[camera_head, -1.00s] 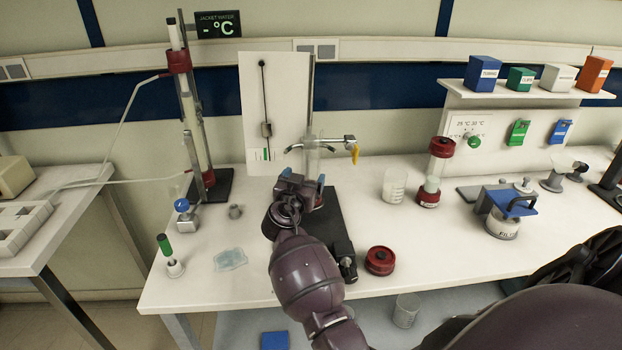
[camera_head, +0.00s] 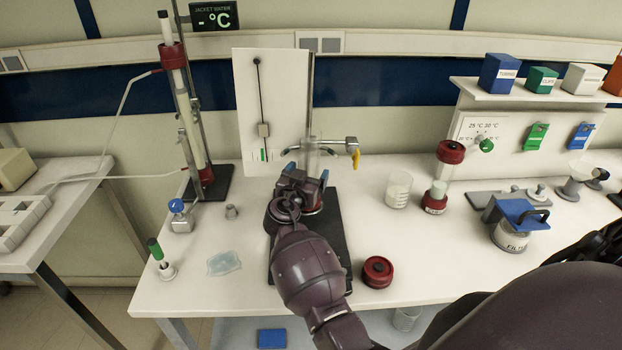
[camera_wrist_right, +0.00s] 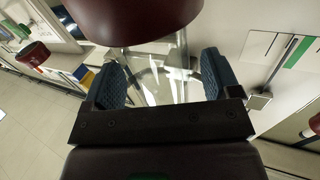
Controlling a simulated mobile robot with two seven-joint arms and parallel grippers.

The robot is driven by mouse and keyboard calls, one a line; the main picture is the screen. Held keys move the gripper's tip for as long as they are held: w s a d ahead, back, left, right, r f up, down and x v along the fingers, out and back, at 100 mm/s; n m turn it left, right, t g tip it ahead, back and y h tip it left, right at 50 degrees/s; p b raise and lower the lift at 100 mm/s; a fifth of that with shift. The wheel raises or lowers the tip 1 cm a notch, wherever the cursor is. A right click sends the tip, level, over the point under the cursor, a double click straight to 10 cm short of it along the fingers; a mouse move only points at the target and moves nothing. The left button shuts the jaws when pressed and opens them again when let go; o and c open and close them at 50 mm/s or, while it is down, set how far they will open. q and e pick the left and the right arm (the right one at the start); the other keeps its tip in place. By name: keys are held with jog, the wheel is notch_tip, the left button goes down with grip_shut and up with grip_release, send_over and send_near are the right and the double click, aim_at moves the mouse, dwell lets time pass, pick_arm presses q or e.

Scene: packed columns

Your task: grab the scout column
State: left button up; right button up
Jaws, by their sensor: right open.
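A clear glass column (camera_head: 313,155) stands upright at the clamp stand in the middle of the bench. No label on it can be read. My right gripper (camera_head: 307,178) is low at this column, its blue-padded fingers open on either side of the glass. In the right wrist view the gripper (camera_wrist_right: 162,82) has the clear tube (camera_wrist_right: 170,72) between its fingers, with a dark red end cap (camera_wrist_right: 140,20) just beyond them. Whether the pads touch the glass cannot be told. My left gripper is not in view.
A shorter red-capped column (camera_head: 439,188) stands right of a beaker (camera_head: 398,190). A tall jacketed column (camera_head: 186,110) is at the left. A loose red cap (camera_head: 377,271) lies near the front edge. The metal clamp (camera_head: 335,144) sits just above my right gripper.

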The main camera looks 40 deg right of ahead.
jog(key=shift+w+d, duration=0.2)
jog(key=shift+d, duration=0.05)
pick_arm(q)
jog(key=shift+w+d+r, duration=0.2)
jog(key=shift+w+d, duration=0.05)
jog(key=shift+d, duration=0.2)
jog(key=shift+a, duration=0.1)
pick_arm(e)
jog(key=shift+c, duration=0.5)
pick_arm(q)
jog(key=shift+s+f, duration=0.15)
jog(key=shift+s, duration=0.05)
pick_arm(e)
jog(key=c, duration=1.2)
jog(key=shift+c, duration=0.2)
